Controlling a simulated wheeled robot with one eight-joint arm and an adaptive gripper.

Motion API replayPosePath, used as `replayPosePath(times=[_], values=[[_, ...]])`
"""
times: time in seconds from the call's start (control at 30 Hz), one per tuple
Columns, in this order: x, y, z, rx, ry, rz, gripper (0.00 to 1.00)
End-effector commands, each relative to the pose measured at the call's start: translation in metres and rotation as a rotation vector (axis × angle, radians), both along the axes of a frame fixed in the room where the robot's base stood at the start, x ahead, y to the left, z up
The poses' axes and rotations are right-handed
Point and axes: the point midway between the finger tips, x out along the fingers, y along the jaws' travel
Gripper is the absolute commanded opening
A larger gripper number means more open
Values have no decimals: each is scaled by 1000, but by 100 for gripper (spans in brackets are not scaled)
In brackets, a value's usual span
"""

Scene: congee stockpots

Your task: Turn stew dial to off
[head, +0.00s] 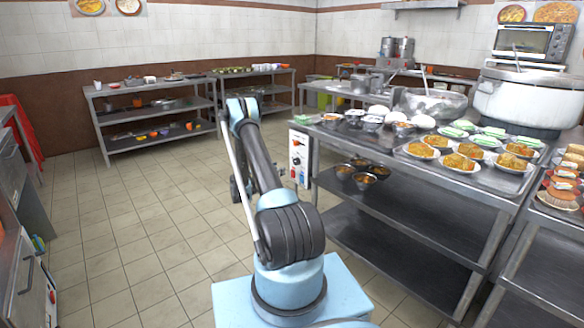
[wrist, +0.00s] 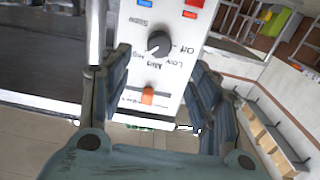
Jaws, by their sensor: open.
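The control panel (wrist: 170,15) is a white upright box, upside down in the wrist view. It also shows in the head view (head: 299,157), at the left end of the steel counter. A round black dial (wrist: 160,42) with a pale pointer mark sits on it, ringed by Off, Low, Med and High. The mark seems turned toward Med or High, away from Off. An orange knob (wrist: 147,96) is lower in the wrist picture. My gripper (wrist: 161,62) is open, a finger on each side of the panel's picture, holding nothing. Contact with the dial is not visible.
Blue and red switches (wrist: 190,14) sit near the dial. A shelf rack (head: 150,118) stands at the back left. The tiled floor (head: 160,225) on the left is clear.

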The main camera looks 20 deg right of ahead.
Motion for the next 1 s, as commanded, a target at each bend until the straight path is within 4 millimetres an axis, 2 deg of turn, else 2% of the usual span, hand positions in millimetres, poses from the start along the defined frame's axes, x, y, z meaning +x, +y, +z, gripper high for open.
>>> replayPosePath(times=[0.3, 0.6, 0.8, 1.0], values=[[19, -55, 0, 0, 0, -3, 56], [35, -96, 0, 0, 0, -2, 56], [39, -108, 0, 0, 0, -1, 56], [40, -110, 0, 0, 0, 0, 56]])
